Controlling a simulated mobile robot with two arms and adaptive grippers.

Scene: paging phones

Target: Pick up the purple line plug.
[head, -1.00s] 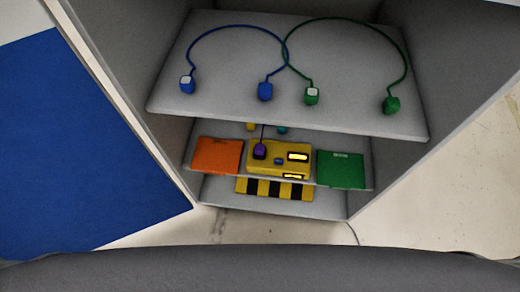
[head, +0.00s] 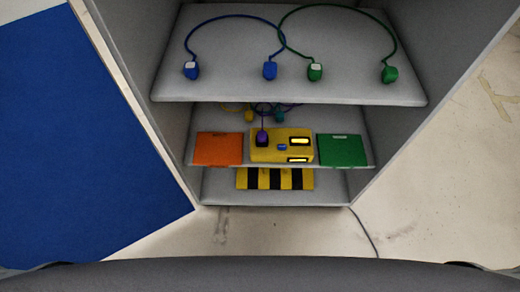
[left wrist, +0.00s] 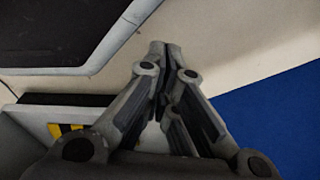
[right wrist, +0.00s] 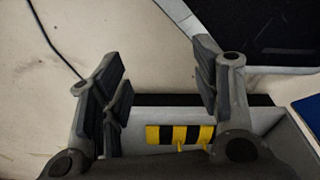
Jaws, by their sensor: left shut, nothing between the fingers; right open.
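The purple line plug (head: 262,138) stands at the left end of the yellow box (head: 270,153) on the middle shelf, with a thin purple cord rising behind it. Neither gripper shows in the head view. In the left wrist view my left gripper (left wrist: 163,55) is shut and empty, over the floor beside the shelf unit. In the right wrist view my right gripper (right wrist: 160,75) is open and empty, with floor and the lower part of the unit beyond it. The purple plug is in neither wrist view.
An orange panel (head: 218,149) and a green panel (head: 345,150) flank the yellow box. Blue plugs (head: 270,70) and green plugs (head: 389,74) with cords lie on the top shelf (head: 330,88), above the middle shelf. A yellow-black striped piece (head: 275,179) is below.

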